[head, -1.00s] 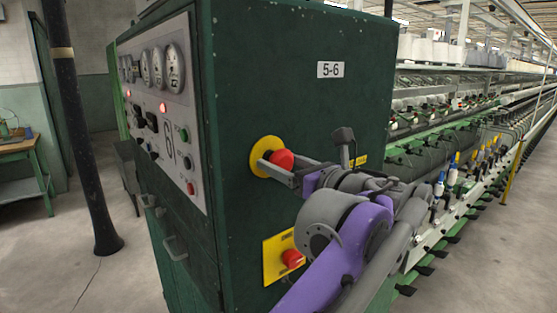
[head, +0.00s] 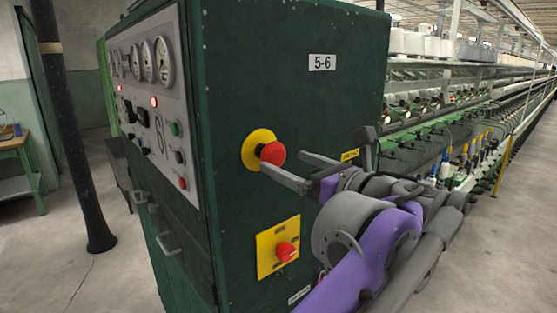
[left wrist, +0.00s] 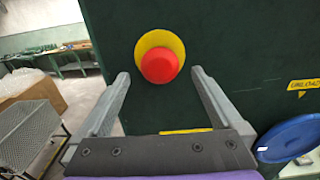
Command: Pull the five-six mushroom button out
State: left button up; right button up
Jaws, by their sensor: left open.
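The upper red mushroom button (head: 271,153) on a yellow round plate (head: 252,140) sits on the green cabinet's end face, below the "5-6" label (head: 322,62). My left gripper (head: 284,163) is open and empty in front of it, its fingertips just short of the red head. In the left wrist view the red button (left wrist: 160,66) lies ahead between the two spread fingers, with gaps on both sides. I cannot tell how far the button stands out. My right gripper is not in view.
A second red button (head: 285,252) on a yellow square plate (head: 265,262) sits lower on the same face. The control panel (head: 155,95) with gauges is on the left face. A dark column (head: 75,130) stands left. Spinning frames run along the right.

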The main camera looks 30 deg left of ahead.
pick_arm(q)
jog(key=v, duration=0.6)
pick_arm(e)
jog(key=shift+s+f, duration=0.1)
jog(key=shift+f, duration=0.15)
pick_arm(q)
jog(key=s+a+f+n+g+h, duration=0.1)
jog(key=s+a+f+n+h, duration=0.15)
jog(key=f, duration=0.65)
jog(key=s+a+f+n+g+h, duration=0.1)
jog(key=s+a+f+n+h, duration=0.2)
jog(key=f, duration=0.7)
jog(key=s+a+f+n+g+h, duration=0.1)
jog(key=s+f+n+h, duration=0.2)
jog(key=f, duration=0.6)
jog(key=s+d+f+n+h, duration=0.2)
jog(key=f+n, duration=0.2)
jog(key=f, duration=0.2)
jog(key=s+d+f+n+t+h, duration=0.1)
jog(key=s+f+n+h, duration=0.2)
jog(key=f+n, duration=0.2)
jog(key=s+d+f+n+h, duration=0.2)
jog(key=f+n, duration=0.3)
jog(key=f, duration=0.4)
jog(key=shift+s+d+f+t+h, duration=0.2)
jog(key=shift+s+d+t+h, duration=0.15)
jog(key=shift+h, duration=0.2)
